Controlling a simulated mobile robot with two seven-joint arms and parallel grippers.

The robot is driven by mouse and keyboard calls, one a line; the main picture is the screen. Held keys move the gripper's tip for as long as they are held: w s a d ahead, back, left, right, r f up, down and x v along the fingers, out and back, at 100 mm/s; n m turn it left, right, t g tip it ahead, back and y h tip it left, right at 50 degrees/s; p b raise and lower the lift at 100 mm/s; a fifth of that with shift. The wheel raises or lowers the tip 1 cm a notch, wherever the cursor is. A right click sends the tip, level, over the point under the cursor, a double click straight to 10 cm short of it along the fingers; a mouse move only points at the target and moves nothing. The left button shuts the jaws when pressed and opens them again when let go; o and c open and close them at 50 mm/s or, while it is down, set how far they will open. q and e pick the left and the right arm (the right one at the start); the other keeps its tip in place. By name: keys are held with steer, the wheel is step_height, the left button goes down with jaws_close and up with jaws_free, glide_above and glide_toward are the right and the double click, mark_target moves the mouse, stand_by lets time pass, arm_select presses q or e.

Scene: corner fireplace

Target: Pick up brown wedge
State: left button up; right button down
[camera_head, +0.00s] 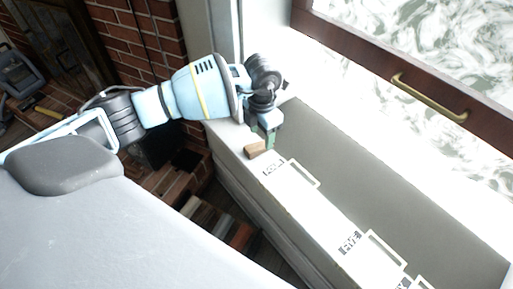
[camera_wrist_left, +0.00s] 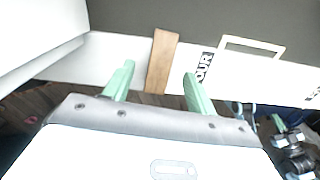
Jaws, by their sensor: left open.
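The brown wedge (camera_head: 256,149) lies on the pale ledge in the head view, close to the tip of my left gripper (camera_head: 268,138). In the left wrist view the wedge (camera_wrist_left: 161,61) is a tall brown piece that stands out past the fingertips, in line with the space between them. My left gripper (camera_wrist_left: 158,84) is open, with its two green fingers apart on either side of the wedge's lower end. I cannot tell whether either finger touches it.
The narrow pale ledge (camera_head: 309,205) carries black lettering and white rectangular frames (camera_head: 385,251). A grey panel (camera_head: 345,165) runs alongside. A brown wooden window frame (camera_head: 372,62) with a brass handle (camera_head: 428,97) stands beyond. A brick wall (camera_head: 131,43) is at the upper left.

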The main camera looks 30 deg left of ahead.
mark_target(261, 145)
arm_select(q)
step_height(261, 145, down, 4)
steer(key=shift+r, duration=0.1)
steer(key=shift+c, duration=0.2)
steer(key=c, duration=1)
steer(key=shift+r, duration=0.15)
steer(key=shift+r, duration=0.6)
step_height(261, 145, up, 2)
steer(key=shift+r, duration=0.2)
steer(key=s+d, duration=0.3)
steer(key=s, duration=0.1)
steer(key=s+d, duration=0.3)
steer(key=s, duration=0.2)
steer(key=s+d+r, duration=0.1)
steer(key=s+d, duration=0.2)
steer(key=s, duration=0.1)
steer(key=shift+s+d+r, duration=0.1)
steer(key=shift+s, duration=0.05)
